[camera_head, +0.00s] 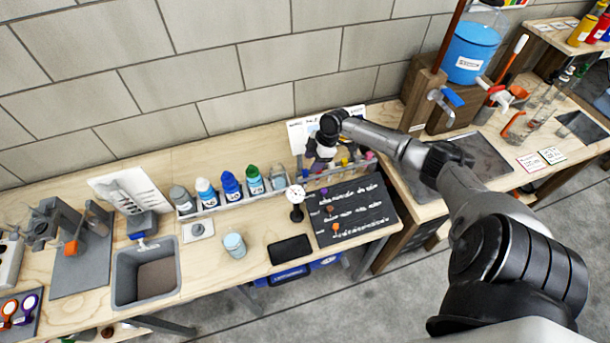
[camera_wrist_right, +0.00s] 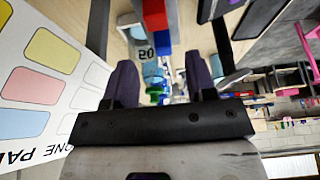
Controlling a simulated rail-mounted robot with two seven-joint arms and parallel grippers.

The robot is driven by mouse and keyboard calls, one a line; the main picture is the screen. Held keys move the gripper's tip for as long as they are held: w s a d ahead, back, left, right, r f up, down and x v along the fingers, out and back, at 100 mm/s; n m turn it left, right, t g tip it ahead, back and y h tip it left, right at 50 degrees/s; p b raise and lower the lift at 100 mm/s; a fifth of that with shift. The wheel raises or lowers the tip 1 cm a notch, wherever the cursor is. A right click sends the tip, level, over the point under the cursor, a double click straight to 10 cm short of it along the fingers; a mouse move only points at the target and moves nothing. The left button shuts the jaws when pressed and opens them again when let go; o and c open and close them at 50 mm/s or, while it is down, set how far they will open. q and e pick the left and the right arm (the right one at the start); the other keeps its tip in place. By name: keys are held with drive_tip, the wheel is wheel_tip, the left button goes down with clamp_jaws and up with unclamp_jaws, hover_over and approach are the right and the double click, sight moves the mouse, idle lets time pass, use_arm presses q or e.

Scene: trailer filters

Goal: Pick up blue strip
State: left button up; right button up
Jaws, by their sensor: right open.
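My right gripper (camera_head: 312,153) reaches over the back of the wooden bench from the right. It is close to a rack of small coloured pieces (camera_head: 343,163), and my wrist hides part of it. In the right wrist view its two dark fingers (camera_wrist_right: 160,82) stand apart with nothing held between them. A blue piece (camera_wrist_right: 161,40) shows there beyond the fingers, just left of the middle, beside a red piece (camera_wrist_right: 155,14). I cannot tell for sure that this blue piece is the blue strip. In the head view I cannot pick the strip out.
Several capped bottles (camera_head: 230,187) stand in a tray left of the gripper. A black board (camera_head: 350,212) lies in front of the rack. A printed card (camera_wrist_right: 38,80) is close on the left in the wrist view.

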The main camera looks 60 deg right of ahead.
sight(307, 171)
drive_tip(key=x, duration=0.4)
drive_tip(key=shift+w+a, duration=0.15)
drive_tip(key=shift+a, duration=0.25)
drive_tip(key=shift+f, duration=0.3)
drive_tip(key=shift+c, duration=0.3)
clamp_jaws()
